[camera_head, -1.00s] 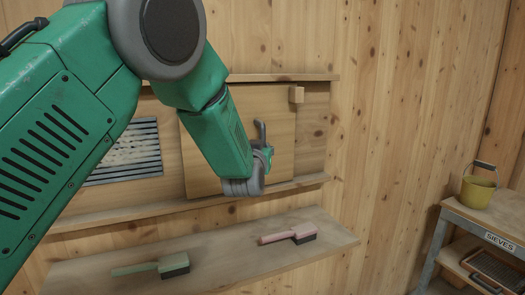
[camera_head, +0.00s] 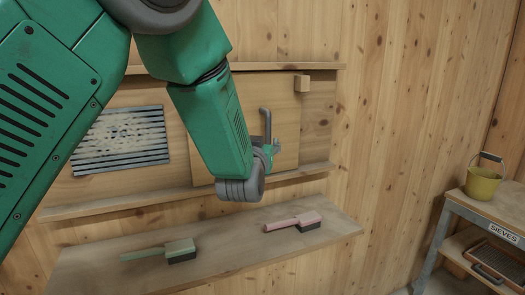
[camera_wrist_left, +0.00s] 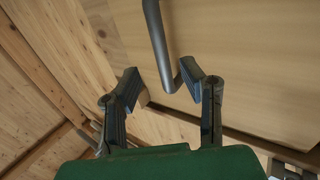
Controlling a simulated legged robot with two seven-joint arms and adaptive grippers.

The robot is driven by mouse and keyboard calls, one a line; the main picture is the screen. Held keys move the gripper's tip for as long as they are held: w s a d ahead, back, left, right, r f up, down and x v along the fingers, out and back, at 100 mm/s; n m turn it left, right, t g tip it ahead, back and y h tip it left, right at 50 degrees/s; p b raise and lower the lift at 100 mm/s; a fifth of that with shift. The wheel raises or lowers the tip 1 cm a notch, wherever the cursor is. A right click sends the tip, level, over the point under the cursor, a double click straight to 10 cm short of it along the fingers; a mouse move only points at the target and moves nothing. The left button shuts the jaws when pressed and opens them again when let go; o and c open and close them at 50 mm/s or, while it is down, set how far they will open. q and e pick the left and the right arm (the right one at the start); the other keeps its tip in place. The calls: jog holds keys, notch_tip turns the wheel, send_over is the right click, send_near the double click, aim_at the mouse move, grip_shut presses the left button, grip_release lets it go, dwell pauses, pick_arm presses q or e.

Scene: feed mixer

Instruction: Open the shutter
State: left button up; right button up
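The shutter (camera_head: 287,107) is a flat wooden panel between two horizontal wall rails. Its grey bar handle (camera_head: 267,120) stands upright near the panel's right side. My left gripper (camera_head: 271,149) is at the handle's lower part. In the left wrist view, my left gripper (camera_wrist_left: 160,82) has its fingers spread apart. The lower end of the handle (camera_wrist_left: 158,40) lies between the fingertips, close to the right one; I cannot tell whether they touch. The fingertips are partly hidden in the head view. My right gripper is not in view.
A slatted vent (camera_head: 122,140) shows left of the shutter. A shelf (camera_head: 225,252) below holds a green brush (camera_head: 178,249) and a pink brush (camera_head: 305,220). A yellow bucket (camera_head: 481,184) stands on a cart at right.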

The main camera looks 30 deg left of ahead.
pick_arm(q)
jog(key=shift+d+v, duration=0.1)
jog(key=shift+v, duration=1.25)
jog(key=shift+d+v, duration=0.15)
jog(key=shift+v, duration=1.25)
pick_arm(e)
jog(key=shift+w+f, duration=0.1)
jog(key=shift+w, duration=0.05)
